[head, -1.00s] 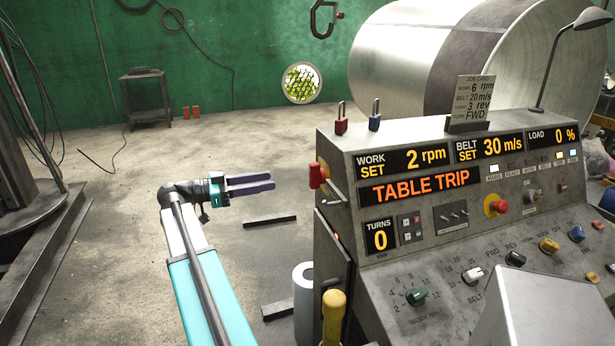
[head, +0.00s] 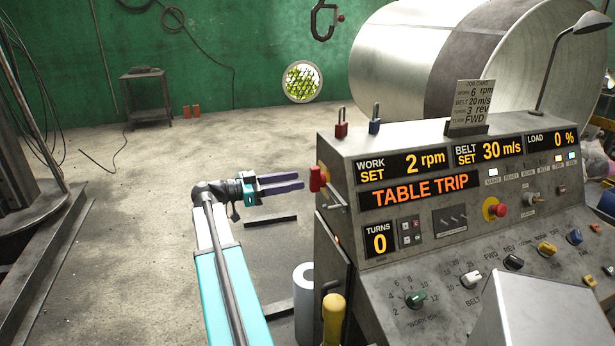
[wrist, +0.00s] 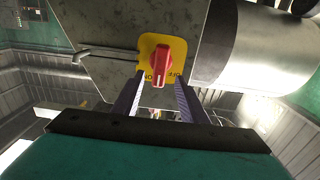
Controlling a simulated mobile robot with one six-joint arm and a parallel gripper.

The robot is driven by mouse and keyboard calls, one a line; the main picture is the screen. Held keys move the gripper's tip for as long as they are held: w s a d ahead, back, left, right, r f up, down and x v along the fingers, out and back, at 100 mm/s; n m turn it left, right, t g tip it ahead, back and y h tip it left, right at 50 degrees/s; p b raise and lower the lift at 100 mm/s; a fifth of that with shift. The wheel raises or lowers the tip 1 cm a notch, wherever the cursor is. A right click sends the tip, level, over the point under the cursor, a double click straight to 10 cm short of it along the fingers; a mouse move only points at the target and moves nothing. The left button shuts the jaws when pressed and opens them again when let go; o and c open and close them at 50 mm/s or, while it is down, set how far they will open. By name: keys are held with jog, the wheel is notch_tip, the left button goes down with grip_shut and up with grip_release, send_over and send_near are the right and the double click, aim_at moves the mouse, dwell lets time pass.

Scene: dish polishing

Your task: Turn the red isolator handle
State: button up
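The red isolator handle (head: 317,178) sits on the left side of the grey control console. In the wrist view the red handle (wrist: 161,64) stands on a yellow plate (wrist: 148,42) with ON and OFF marks. My gripper (head: 302,181) is open, its two purple fingers pointing right toward the handle and close to it. In the wrist view the fingers (wrist: 158,92) lie to either side of and below the handle, with the handle framed between them. No contact shows, and the exact gap is hard to tell.
The console (head: 362,131) carries displays reading TABLE TRIP and several knobs. A bare metal lever (head: 336,203) juts from its side near the handle.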

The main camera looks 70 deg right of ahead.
aim_at(310, 178)
jog(key=shift+p+x, duration=0.55)
jog(key=shift+x, duration=2.15)
jog(key=shift+c, duration=0.4)
grip_shut()
